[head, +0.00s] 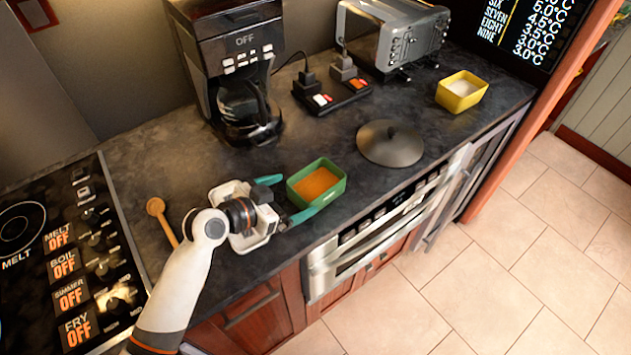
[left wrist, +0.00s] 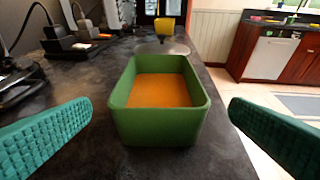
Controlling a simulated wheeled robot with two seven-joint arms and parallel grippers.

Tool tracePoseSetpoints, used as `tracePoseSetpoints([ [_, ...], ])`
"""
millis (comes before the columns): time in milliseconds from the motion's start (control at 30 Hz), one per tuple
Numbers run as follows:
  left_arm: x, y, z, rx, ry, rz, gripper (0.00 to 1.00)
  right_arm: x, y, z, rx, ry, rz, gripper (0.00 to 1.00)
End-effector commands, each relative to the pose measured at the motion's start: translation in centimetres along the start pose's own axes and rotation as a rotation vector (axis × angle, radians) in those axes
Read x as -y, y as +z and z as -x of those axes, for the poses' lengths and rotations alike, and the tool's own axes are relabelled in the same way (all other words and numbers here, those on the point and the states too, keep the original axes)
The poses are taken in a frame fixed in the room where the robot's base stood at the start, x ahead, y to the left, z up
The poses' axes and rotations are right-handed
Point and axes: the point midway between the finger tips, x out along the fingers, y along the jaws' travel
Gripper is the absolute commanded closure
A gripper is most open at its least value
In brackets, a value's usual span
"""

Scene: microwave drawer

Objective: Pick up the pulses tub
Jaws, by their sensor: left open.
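The pulses tub appears to be the green rectangular tub (head: 317,184) with orange contents, upright on the dark counter. It also shows in the middle of the left wrist view (left wrist: 158,120). My left gripper (head: 285,198) is open, its green fingers pointing at the tub from the left. In the left wrist view the fingers (left wrist: 160,135) stand wide apart, one on each side of the tub's near end, with gaps between them and its walls. The tub is not held. My right gripper is not in view.
A dark round lid (head: 390,143) lies right of the tub, with a yellow tub (head: 461,91) of white contents beyond. A coffee maker (head: 232,75), power strip (head: 332,95) and toaster (head: 393,38) stand behind. A wooden spoon (head: 160,217) lies left. The counter's front edge is close.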

Motion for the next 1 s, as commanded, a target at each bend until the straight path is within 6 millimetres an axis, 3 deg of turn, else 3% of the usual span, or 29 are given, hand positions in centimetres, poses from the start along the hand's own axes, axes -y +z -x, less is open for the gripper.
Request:
tracePoseSetpoints([
  [167,0.0,0.1,-2.0,0.001,0.0,0.0,0.0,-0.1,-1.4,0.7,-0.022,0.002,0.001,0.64],
  [500,0.0,-0.2,-5.1,-0.001,-0.001,0.003,0.0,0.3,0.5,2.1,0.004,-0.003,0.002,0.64],
  [700,-0.1,-0.5,-7.2,0.0,0.0,0.0,0.0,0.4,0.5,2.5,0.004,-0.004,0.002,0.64],
  [1000,0.0,-0.6,-7.5,-0.001,0.0,-0.001,0.02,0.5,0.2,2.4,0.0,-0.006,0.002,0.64],
])
